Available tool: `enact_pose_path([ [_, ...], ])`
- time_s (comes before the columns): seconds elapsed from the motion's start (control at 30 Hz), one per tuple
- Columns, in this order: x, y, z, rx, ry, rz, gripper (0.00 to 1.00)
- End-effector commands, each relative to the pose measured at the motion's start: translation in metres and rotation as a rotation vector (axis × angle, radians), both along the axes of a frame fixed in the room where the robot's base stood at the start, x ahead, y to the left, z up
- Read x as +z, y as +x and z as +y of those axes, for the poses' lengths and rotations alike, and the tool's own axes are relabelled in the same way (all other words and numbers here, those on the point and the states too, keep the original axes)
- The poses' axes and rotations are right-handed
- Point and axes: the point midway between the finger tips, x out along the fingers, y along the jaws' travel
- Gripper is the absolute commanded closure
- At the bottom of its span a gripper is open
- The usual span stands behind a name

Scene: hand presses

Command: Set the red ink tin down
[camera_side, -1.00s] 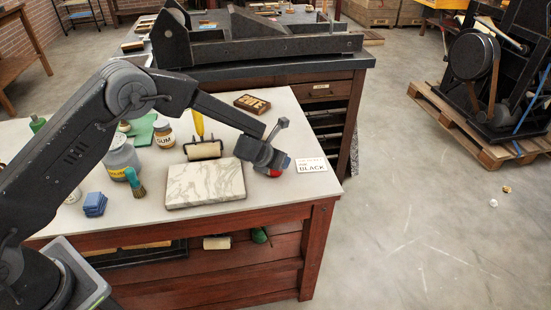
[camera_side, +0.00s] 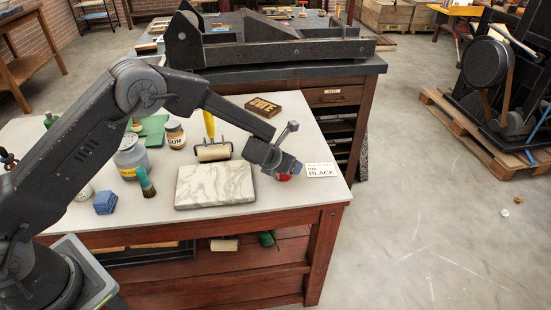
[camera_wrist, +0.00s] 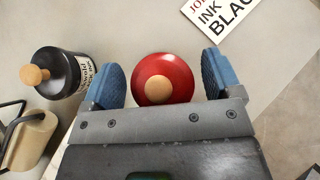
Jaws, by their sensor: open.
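The red ink tin (camera_wrist: 180,75), round with a pale wooden knob on top, is between my gripper's two blue fingers in the wrist view. My gripper (camera_wrist: 163,74) is open, with a narrow gap on each side of the tin. In the side view, a bit of the red tin (camera_side: 284,177) shows low under my gripper (camera_side: 291,166), at the tabletop between the marble slab and the card; the rest is hidden. The white card (camera_wrist: 222,14), with "INK" and "BLACK" legible, lies beyond the tin; it also shows in the side view (camera_side: 321,170).
A black tin (camera_wrist: 62,75) with a wooden knob stands left of my gripper. The marble slab (camera_side: 214,186), gum jar (camera_side: 175,135) and brush (camera_side: 146,183) are on the table (camera_side: 255,215). Its right edge is near the card.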

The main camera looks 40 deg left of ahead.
Motion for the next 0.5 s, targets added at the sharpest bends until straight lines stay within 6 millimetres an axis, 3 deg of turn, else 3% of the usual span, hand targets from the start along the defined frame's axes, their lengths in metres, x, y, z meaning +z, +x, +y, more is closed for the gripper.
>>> enact_pose_path([
  [0.3,0.048,-0.045,-0.001,-0.003,-0.001,-0.004,0.16],
  [0.5,0.070,-0.068,-0.001,-0.001,-0.002,-0.003,0.16],
])
